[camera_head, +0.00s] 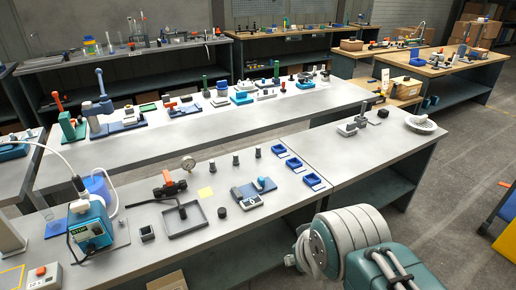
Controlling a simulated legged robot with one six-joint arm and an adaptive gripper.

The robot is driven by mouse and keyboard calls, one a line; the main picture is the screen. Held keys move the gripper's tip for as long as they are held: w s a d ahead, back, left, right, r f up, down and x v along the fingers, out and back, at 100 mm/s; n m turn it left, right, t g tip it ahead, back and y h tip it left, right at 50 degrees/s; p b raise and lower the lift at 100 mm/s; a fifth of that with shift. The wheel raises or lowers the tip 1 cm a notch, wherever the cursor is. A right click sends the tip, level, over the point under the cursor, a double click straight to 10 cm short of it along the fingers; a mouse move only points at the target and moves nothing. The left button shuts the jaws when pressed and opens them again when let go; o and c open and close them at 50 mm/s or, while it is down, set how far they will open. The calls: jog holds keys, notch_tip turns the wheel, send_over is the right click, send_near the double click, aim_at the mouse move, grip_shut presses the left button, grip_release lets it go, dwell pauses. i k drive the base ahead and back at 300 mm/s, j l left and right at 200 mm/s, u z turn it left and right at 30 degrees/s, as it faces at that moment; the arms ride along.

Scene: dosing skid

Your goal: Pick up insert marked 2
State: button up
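No readable mark 2 shows, so I cannot tell which thing is the insert marked 2. Three small dark grey cylinders stand in a row on the near bench: a left one (212,166), a middle one (235,160) and a right one (258,152). Right of them are three small blue trays with pale labels in front: a back one (280,150), a middle one (293,163) and a front one (312,180). The labels are too small to read. My grey and teal arm parts fill the bottom right. My gripper's fingers do not show.
The near bench (290,205) also holds a blue pump box (92,228), a pressure gauge (188,163), a shallow grey frame (186,219), a blue-grey fixture (254,191) and a white round dish (421,124). The bench's right part is largely clear.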

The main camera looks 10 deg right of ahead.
aim_at(236, 162)
jog(key=i+l+u, duration=0.15)
jog(key=i, duration=0.2)
jog(key=i+l+u, duration=0.2)
jog(key=i, duration=0.2)
jog(key=i+l+u, duration=0.15)
jog(key=i, duration=0.2)
